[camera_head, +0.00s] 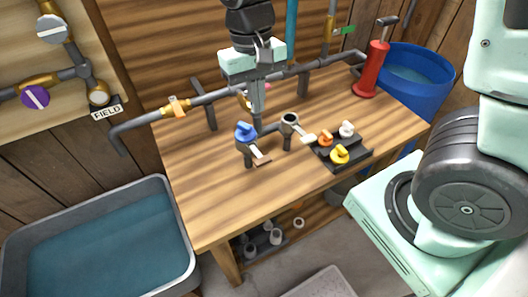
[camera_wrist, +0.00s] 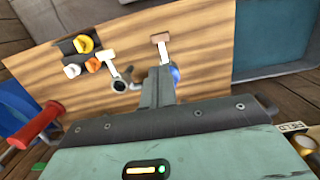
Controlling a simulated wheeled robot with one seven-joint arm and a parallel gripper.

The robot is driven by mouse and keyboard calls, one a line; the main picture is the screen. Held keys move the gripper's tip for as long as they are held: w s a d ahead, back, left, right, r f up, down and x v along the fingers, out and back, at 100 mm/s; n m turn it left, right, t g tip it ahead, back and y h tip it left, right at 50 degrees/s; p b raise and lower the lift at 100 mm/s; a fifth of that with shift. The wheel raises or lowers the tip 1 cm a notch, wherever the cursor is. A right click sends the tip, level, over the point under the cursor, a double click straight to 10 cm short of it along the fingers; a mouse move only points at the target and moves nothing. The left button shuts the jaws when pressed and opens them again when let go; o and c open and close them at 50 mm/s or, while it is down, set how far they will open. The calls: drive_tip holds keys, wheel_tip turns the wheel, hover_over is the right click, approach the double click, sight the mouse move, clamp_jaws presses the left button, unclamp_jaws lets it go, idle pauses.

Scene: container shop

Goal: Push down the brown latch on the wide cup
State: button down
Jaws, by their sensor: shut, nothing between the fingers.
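Two grey cups stand on a pipe fitting on the wooden table. The left cup (camera_head: 244,147) has a blue knob (camera_head: 246,131) on it and a pale arm ending in a brown latch (camera_head: 263,161). I cannot tell which cup is wider. My gripper (camera_head: 257,112) is shut and empty, pointing down just behind and above the cups. It also shows in the wrist view (camera_wrist: 159,82), partly hiding the blue knob.
A black tray (camera_head: 345,163) with orange, white and yellow knobs lies right of the cups. A pipe (camera_head: 225,92) runs along the table's back. A red pump (camera_head: 373,70) and blue barrel (camera_head: 425,70) stand at right. A water tub (camera_head: 180,190) is at left. The front tabletop is clear.

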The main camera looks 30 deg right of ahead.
sight(262, 158)
drive_tip(key=f, duration=0.4)
drive_tip(key=s+f+p, duration=0.1)
drive_tip(key=f, duration=0.4)
drive_tip(key=f+p, duration=0.1)
drive_tip(key=f, duration=0.4)
drive_tip(key=shift+s, duration=0.35)
drive_tip(key=shift+w+f+b, duration=0.1)
drive_tip(key=shift+b, duration=0.2)
